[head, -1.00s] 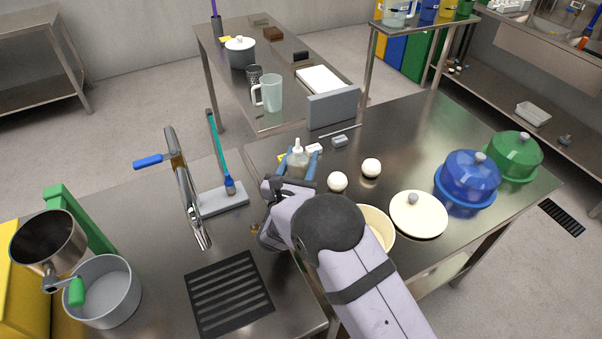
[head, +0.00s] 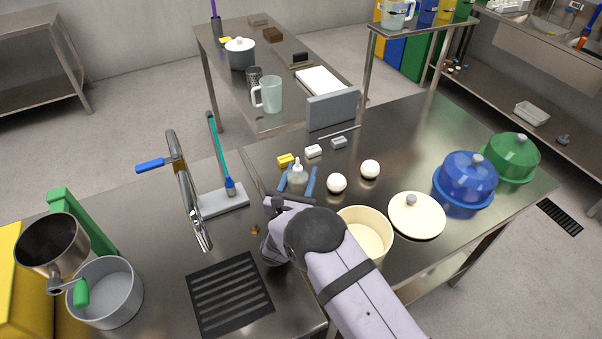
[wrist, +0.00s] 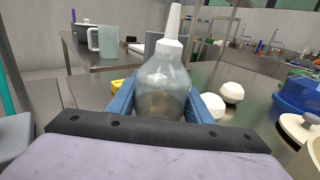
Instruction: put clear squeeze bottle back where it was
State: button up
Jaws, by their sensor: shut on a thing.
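The clear squeeze bottle (head: 297,179) has a white pointed nozzle and stands upright between the blue fingers of my gripper (head: 297,181). In the wrist view the bottle (wrist: 162,88) fills the space between the two fingers (wrist: 163,98), which press on its sides. My gripper is shut on it near the left edge of the right-hand steel table. The bottle's base is hidden by my gripper, so I cannot tell whether it touches the table.
Two dough balls (head: 337,183) (head: 370,169) lie right of the bottle. Behind it are a yellow block (head: 286,160), a white block (head: 313,151) and a grey block (head: 339,142). A cream pot (head: 378,222), its lid (head: 417,215) and a blue dome (head: 468,177) stand rightward.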

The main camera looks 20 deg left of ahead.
aim_at(295, 191)
jog(key=shift+f, duration=0.15)
jog(key=o, duration=0.8)
jog(key=shift+r, duration=0.2)
jog(key=s+b, duration=0.1)
jog(key=s, duration=0.2)
jog(key=s+b, duration=0.1)
jog(key=s, duration=0.6)
jog(key=shift+s+d+f+b, duration=0.1)
jog(key=shift+s+d+b, duration=0.25)
jog(key=shift+b, duration=0.05)
jog(key=shift+s+d, duration=0.1)
jog(key=shift+s, duration=0.55)
